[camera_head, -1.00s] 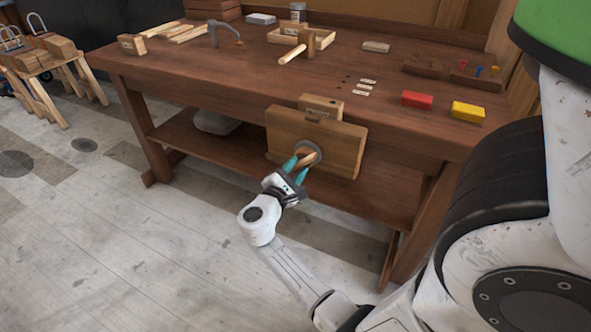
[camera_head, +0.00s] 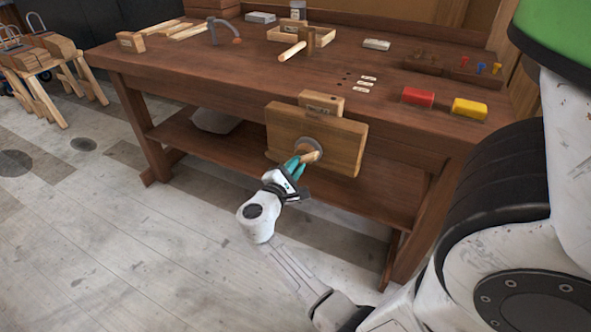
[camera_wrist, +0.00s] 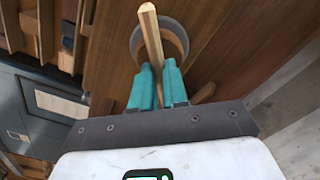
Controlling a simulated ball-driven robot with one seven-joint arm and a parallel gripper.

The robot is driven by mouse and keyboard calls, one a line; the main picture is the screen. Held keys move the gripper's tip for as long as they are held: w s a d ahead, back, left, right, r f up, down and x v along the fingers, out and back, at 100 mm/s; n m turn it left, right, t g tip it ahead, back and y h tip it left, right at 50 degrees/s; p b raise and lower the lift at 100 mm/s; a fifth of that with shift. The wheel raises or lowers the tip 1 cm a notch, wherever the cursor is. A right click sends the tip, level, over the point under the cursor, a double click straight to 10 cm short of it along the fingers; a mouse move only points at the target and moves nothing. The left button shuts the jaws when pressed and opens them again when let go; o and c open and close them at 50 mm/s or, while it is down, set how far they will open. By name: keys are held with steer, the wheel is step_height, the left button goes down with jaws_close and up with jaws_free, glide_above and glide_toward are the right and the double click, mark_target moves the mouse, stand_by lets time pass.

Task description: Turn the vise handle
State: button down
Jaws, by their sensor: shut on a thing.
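The wooden vise (camera_head: 337,145) is fixed on the front edge of the workbench. Its grey round collar (camera_head: 308,146) sits at the middle of the front jaw. The vise handle (camera_head: 311,156) is a light wooden bar across the collar. In the wrist view the handle (camera_wrist: 150,32) runs from the top down between the teal fingers. My gripper (camera_head: 296,164) is in front of the collar. In the wrist view my gripper (camera_wrist: 158,78) is shut on the handle, one finger on each side. The fingers hide part of the bar.
The workbench top (camera_head: 200,68) holds a red block (camera_head: 418,97), a yellow block (camera_head: 469,109) and a mallet (camera_head: 300,47). A lower shelf (camera_head: 235,150) is behind the vise. Open floor (camera_head: 130,240) is at the left. A small wooden stand (camera_head: 50,75) is far left.

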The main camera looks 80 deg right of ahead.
steer(key=shift+m+b, duration=3.6)
steer(key=shift+b, duration=0.1)
steer(key=c, duration=1.1)
jaws_free()
steer(key=shift+a+r, duration=0.1)
steer(key=shift+c, duration=0.2)
steer(key=shift+w, duration=0.1)
steer(key=v, duration=1.1)
